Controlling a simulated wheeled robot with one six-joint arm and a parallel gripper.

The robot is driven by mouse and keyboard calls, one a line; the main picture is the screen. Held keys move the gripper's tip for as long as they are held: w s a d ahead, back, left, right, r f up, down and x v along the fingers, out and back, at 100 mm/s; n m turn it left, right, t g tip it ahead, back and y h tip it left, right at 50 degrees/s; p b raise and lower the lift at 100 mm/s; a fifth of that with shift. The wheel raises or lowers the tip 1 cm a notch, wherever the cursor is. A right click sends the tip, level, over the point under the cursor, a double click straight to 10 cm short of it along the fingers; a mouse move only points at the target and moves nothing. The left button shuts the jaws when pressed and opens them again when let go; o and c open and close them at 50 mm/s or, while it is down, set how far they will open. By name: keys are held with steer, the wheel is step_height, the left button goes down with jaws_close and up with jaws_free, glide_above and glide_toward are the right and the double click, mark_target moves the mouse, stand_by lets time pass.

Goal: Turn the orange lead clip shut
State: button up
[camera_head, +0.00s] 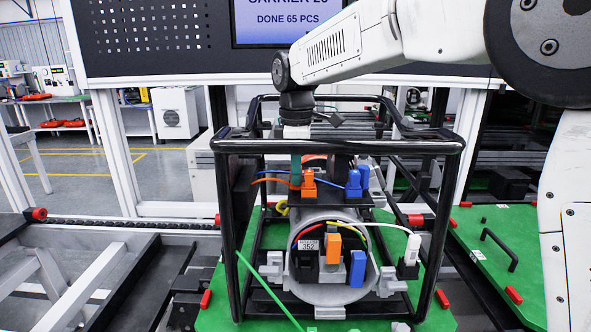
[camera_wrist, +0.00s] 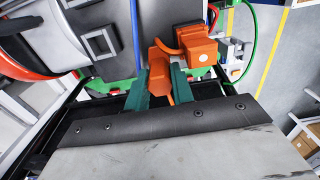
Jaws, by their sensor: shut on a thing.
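My gripper (camera_wrist: 161,82) has its dark green fingers on either side of an orange clip (camera_wrist: 159,62) in the wrist view, shut on it. An orange block with a lead (camera_wrist: 198,46) sits just beyond, to the right. In the head view my gripper (camera_head: 296,166) points down at the upper shelf of the black frame, at the orange connector (camera_head: 308,184). The fingers and wrist hide part of that area, and I cannot tell the clip's turn angle.
Blue connectors (camera_head: 354,184) stand close on the right. Below is a grey round housing (camera_head: 331,294) with an orange block (camera_head: 333,249) and a blue block (camera_head: 357,269). The black tube frame (camera_head: 228,235) surrounds all this, on a green pallet (camera_head: 215,310). A screen panel (camera_head: 137,40) is behind.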

steer(key=o, duration=1)
step_height(320, 180, up, 7)
steer(key=shift+f, duration=0.1)
steer(key=shift+r, duration=0.55)
steer(key=shift+r, duration=0.1)
